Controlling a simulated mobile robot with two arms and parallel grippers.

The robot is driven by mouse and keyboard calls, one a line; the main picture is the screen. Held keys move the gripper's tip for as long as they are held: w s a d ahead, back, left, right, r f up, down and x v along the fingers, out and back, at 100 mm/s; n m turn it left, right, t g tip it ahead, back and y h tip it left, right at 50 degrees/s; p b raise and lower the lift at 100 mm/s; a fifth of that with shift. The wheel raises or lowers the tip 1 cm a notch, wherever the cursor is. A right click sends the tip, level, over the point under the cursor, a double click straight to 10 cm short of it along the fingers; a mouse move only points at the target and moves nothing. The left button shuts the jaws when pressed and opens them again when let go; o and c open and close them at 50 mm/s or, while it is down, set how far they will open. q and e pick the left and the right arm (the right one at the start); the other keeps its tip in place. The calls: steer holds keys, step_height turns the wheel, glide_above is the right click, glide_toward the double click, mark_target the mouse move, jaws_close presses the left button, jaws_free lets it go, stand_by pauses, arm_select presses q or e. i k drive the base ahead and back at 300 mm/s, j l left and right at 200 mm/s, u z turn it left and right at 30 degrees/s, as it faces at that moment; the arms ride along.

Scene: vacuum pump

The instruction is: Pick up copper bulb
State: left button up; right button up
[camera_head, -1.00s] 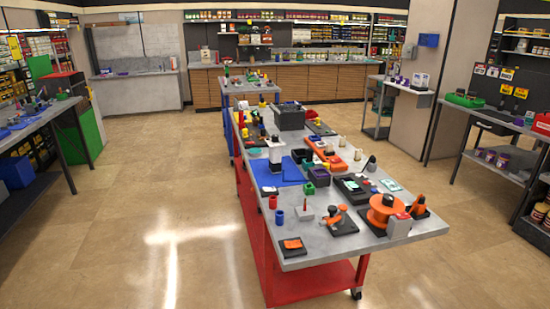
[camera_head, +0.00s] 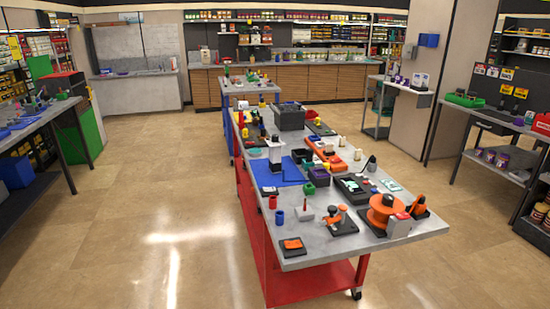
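I cannot make out for sure which of the small items is the copper bulb. A long grey-topped table with a red frame (camera_head: 310,254) stands in front of me. Near its front edge are a large orange disc (camera_head: 384,211) on a dark base, an orange-and-black piece on a dark pad (camera_head: 340,224) and a small dark tray with an orange item (camera_head: 292,246). Neither of my grippers shows in this view.
More small tools, blocks and trays crowd the table, with a blue mat (camera_head: 283,175) at its left side. Open floor (camera_head: 160,220) lies to the left. A side bench (camera_head: 503,130) stands at the right and shelves line the back wall.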

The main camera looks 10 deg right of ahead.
mark_target(311, 152)
steer(key=i+j+u, duration=0.3)
steer(key=i, duration=0.35)
steer(key=i+j+u, duration=0.35)
steer(key=i, duration=0.35)
steer(key=i+j+u, duration=0.1)
steer(key=i+u, duration=0.2)
steer(key=i, duration=0.4)
steer(key=i+j+z, duration=0.1)
steer(key=i+z, duration=0.3)
steer(key=i+j+z, duration=0.25)
steer(key=i+z, duration=0.2)
steer(key=i, duration=0.05)
